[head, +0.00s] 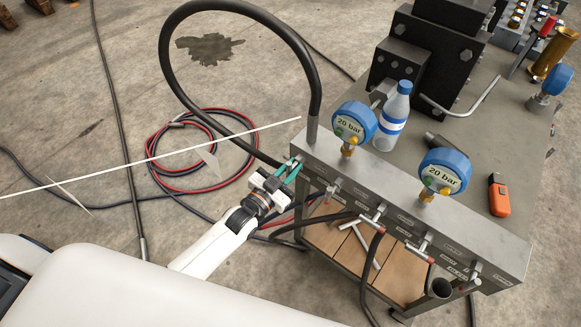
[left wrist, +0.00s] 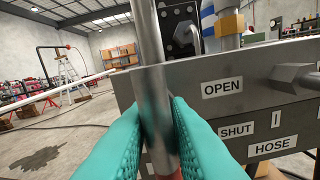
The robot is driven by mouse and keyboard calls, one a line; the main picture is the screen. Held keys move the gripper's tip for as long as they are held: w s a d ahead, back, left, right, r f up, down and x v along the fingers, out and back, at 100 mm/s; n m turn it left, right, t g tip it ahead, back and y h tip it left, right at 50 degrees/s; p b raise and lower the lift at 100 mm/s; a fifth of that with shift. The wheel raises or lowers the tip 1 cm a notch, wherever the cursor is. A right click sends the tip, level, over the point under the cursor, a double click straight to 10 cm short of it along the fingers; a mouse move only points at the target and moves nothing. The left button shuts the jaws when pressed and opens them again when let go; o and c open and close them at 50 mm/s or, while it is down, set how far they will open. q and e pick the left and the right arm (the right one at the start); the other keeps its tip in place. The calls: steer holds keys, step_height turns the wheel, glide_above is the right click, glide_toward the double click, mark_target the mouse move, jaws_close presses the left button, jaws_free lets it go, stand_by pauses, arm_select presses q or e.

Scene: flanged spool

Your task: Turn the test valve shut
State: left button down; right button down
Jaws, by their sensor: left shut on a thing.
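The grey metal manifold block (head: 400,206) runs along the front of the bench, with several T-shaped valve handles on its front face. My left gripper (head: 289,172), with teal fingers, is at the block's left end. In the left wrist view my left gripper (left wrist: 160,135) is shut on a metal valve lever (left wrist: 150,60), which stands nearly upright in that picture and has a red end low down. Labels OPEN (left wrist: 222,88), SHUT (left wrist: 237,131) and HOSE (left wrist: 272,147) sit to the right of the lever. No label reading "test" is legible. My right gripper is out of view.
Two blue gauges reading 20 bar, one left (head: 354,122) and one right (head: 445,170), stand on the block. A black hose (head: 166,50) arches from its left end. Coiled hoses (head: 160,180) lie on the floor.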

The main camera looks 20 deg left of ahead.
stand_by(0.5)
arm_select(q)
steer(key=c, duration=1.4)
jaws_free()
steer(key=shift+o, duration=0.2)
steer(key=b+v, duration=0.2)
steer(key=v, duration=1)
